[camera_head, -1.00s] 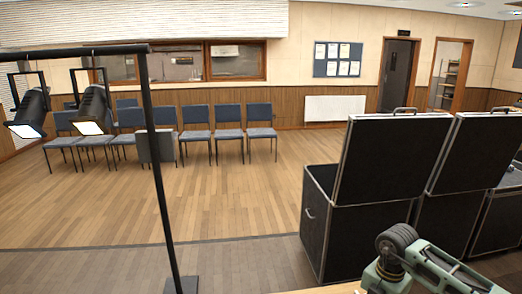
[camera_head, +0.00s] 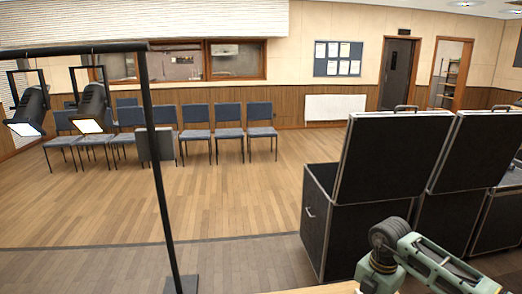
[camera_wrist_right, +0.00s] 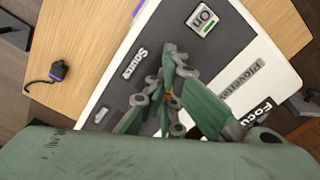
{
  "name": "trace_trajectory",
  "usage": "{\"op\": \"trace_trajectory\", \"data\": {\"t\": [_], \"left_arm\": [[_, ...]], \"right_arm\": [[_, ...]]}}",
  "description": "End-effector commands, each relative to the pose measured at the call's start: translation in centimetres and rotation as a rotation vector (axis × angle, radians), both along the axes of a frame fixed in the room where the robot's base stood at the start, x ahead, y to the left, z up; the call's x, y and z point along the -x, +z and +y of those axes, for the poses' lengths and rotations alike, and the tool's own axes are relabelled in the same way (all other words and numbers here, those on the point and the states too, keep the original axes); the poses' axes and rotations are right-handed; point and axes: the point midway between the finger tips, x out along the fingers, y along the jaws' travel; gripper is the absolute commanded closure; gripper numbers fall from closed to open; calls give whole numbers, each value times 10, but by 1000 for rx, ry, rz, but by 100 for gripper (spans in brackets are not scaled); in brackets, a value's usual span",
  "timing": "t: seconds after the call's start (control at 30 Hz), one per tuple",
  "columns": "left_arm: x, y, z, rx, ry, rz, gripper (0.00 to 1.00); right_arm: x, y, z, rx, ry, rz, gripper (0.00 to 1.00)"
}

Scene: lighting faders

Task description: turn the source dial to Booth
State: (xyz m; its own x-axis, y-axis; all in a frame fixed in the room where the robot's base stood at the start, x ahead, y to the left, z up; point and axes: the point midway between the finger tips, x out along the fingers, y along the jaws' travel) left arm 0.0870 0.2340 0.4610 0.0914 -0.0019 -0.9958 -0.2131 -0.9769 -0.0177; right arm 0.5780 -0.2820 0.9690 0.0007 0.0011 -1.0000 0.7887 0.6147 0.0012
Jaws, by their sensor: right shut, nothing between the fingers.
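A white-edged control panel with a dark grey face (camera_wrist_right: 105,75) lies tilted across the right wrist view. A "Source" label (camera_wrist_right: 133,62) shows on it, left of my fingers. My right gripper (camera_wrist_right: 172,68) is over the panel beside that label, with its fingers shut and nothing seen between them. The source dial cannot be made out; my fingers cover the area by the label. Whether they touch the panel cannot be told. In the head view only my right arm's green links show at the lower right. My left gripper is not in view.
A small black-and-purple object with a cord (camera_wrist_right: 58,70) lies on the wooden table (camera_wrist_right: 85,35). Black cases (camera_head: 360,235) stand beyond my arm.

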Motion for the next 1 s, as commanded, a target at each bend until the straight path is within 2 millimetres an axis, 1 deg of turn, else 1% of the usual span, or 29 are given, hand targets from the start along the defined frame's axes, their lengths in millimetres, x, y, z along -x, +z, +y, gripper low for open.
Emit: {"op": "trace_trajectory", "data": {"t": [0.03, 0.17, 0.37, 0.67, 0.77, 1.0], "left_arm": [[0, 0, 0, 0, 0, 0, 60], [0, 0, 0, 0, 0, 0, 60], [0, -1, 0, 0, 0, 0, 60], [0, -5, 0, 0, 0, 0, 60], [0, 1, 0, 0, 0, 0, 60], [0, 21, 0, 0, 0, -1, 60]], "right_arm": [[0, -1, 5, -7, 5, 1, 100], [0, -1, 6, -7, 5, 1, 100], [-1, -1, 5, -6, 5, 2, 100], [-8, 0, 1, -3, 3, 1, 100], [-8, 7, 0, -2, 2, 0, 100], [-9, 36, -1, -1, 1, -2, 100]]}}
